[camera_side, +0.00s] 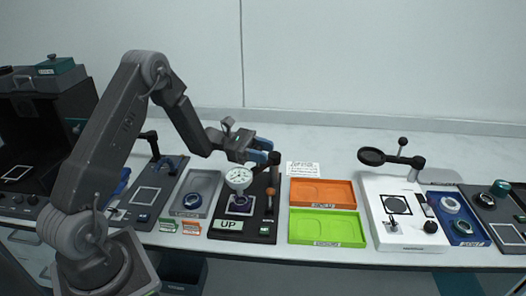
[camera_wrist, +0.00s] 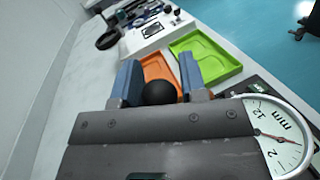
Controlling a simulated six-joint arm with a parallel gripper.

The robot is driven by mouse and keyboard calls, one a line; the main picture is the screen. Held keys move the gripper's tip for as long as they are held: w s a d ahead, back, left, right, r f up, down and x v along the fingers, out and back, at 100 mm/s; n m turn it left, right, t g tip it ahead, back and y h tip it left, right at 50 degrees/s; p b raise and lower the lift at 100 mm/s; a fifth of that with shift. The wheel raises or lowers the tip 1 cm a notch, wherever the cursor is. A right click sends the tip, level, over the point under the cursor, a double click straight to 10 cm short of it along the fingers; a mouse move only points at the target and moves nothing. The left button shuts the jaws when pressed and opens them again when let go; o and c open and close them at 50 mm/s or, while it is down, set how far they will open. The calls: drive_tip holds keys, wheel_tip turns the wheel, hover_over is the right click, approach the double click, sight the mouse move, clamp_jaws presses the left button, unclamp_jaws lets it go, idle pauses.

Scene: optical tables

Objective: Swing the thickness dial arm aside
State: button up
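The thickness dial gauge (camera_side: 238,178) has a round white face and stands over a black base plate (camera_side: 262,229) marked UP. Its face also shows at the right of the wrist view (camera_wrist: 282,138), marked mm. A dark arm with a black ball knob (camera_wrist: 158,92) belongs to this station. My gripper (camera_side: 262,149) is above and behind the dial, with its blue fingers apart. In the wrist view my gripper (camera_wrist: 158,72) has the knob between its fingers, with a small gap seeming to show on the right. The knob's lower part is hidden by my gripper body.
An orange tray (camera_side: 321,182) and a green tray (camera_side: 327,238) lie right of the dial station. A white station with a magnifier (camera_side: 372,156) stands farther right. A grey tray (camera_side: 192,212) lies to the left. The bench behind is mostly clear, up to the wall.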

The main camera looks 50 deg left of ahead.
clamp_jaws()
drive_tip(key=shift+a, duration=0.15)
drive_tip(key=shift+s+a+m+g+h, duration=0.1)
drive_tip(key=shift+a+m+g+h, duration=0.35)
drive_tip(key=shift+m+g, duration=0.5)
drive_tip(key=shift+s+a+m+g+h, duration=0.1)
drive_tip(key=shift+a+m+g+h, duration=0.4)
drive_tip(key=shift+g, duration=0.75)
drive_tip(key=shift+a+m+g, duration=0.4)
drive_tip(key=shift+m+g, duration=0.4)
drive_tip(key=shift+g, duration=0.4)
drive_tip(key=shift+a+m+g, duration=0.35)
drive_tip(key=shift+m+g, duration=0.4)
drive_tip(key=shift+g, duration=0.45)
drive_tip(key=shift+o, duration=1.8)
unclamp_jaws()
